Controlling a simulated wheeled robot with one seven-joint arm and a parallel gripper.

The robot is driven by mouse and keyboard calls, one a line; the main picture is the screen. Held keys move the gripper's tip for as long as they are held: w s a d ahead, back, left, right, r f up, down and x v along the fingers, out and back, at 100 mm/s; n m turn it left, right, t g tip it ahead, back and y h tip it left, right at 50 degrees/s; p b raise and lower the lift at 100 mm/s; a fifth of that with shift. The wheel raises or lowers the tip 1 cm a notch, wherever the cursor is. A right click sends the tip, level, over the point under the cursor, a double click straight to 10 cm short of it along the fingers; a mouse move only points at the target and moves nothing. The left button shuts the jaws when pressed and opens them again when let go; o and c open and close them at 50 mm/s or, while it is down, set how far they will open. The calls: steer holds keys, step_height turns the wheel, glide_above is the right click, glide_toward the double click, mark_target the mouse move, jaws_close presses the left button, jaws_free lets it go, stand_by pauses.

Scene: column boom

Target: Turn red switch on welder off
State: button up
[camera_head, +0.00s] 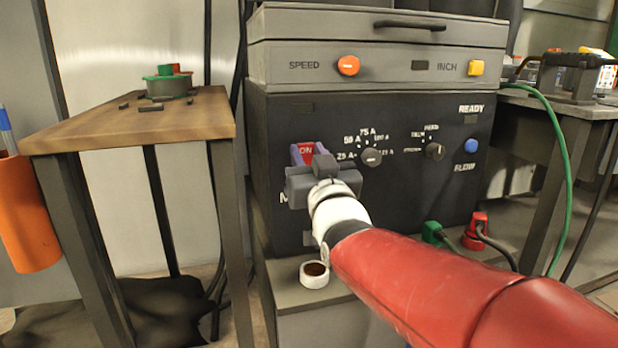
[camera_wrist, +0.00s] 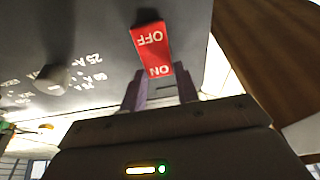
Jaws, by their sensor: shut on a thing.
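The red switch (camera_head: 306,150) is on the left of the dark welder front (camera_head: 400,205). In the head view its ON end shows above my gripper (camera_head: 307,158), which hides the lower part. In the wrist view the switch (camera_wrist: 151,46) shows its OFF and ON labels upside down. The two purple fingers of my gripper (camera_wrist: 158,82) stand on either side of the switch near its ON end, shut on it. Whether the rocker is tipped to ON or OFF is hard to tell.
The amperage knob (camera_head: 371,157) sits just right of the switch. A white cup (camera_head: 314,274) with brown contents stands below my arm. A wooden table (camera_head: 150,125) is at the left. Green and red plugs (camera_head: 475,231) with cables are at the lower right.

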steer(key=shift+t, duration=0.4)
steer(key=o, duration=1)
steer(key=shift+f, duration=0.1)
steer(key=v, duration=0.8)
